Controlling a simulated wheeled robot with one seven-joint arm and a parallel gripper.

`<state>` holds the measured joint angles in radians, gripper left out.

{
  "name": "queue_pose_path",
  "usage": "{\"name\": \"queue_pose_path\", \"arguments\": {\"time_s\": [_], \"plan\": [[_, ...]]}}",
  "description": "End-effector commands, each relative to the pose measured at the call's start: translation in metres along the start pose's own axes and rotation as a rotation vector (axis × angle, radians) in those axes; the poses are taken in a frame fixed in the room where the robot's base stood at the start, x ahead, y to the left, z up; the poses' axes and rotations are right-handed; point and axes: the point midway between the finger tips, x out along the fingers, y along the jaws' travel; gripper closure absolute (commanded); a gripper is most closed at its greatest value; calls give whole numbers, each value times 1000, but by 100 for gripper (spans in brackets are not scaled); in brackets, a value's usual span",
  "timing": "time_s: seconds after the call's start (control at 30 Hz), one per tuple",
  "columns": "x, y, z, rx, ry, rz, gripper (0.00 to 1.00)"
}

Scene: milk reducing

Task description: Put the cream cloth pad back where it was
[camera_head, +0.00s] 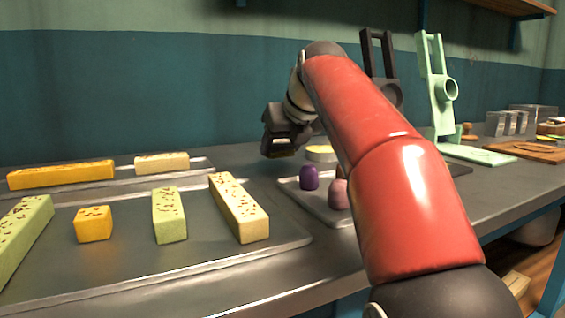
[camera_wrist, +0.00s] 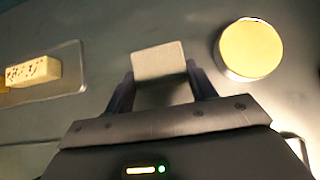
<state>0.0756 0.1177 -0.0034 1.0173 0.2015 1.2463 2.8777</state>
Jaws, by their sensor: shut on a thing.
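The cream cloth pad (camera_wrist: 158,62) is a small, flat, pale square between the fingertips in the wrist view. My gripper (camera_wrist: 161,80) is shut on it, with one dark finger at each side. In the head view my gripper (camera_head: 283,150) hangs over the grey counter behind the trays, pointing down. The pad cannot be made out clearly there. How far the pad is above the counter is hard to tell.
A round yellow-topped thing (camera_wrist: 250,49) stands right of the pad; it also shows in the head view (camera_head: 321,153). Trays (camera_head: 290,236) with yellow and green bars lie left. A small tray (camera_head: 312,203) holds purple and pink pieces. A green press (camera_head: 437,90) stands behind my arm.

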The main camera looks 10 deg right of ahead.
Motion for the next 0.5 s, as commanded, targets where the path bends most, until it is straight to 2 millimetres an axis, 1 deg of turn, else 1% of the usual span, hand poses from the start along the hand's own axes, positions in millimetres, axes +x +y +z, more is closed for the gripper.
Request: {"name": "queue_pose_path", "arguments": {"time_s": [0.03, 0.1, 0.5], "plan": [[8, 0, -9, 1, 1, 0, 67], [12, 0, -13, 1, 0, 0, 67], [15, 0, -16, 0, 0, 0, 67]]}}
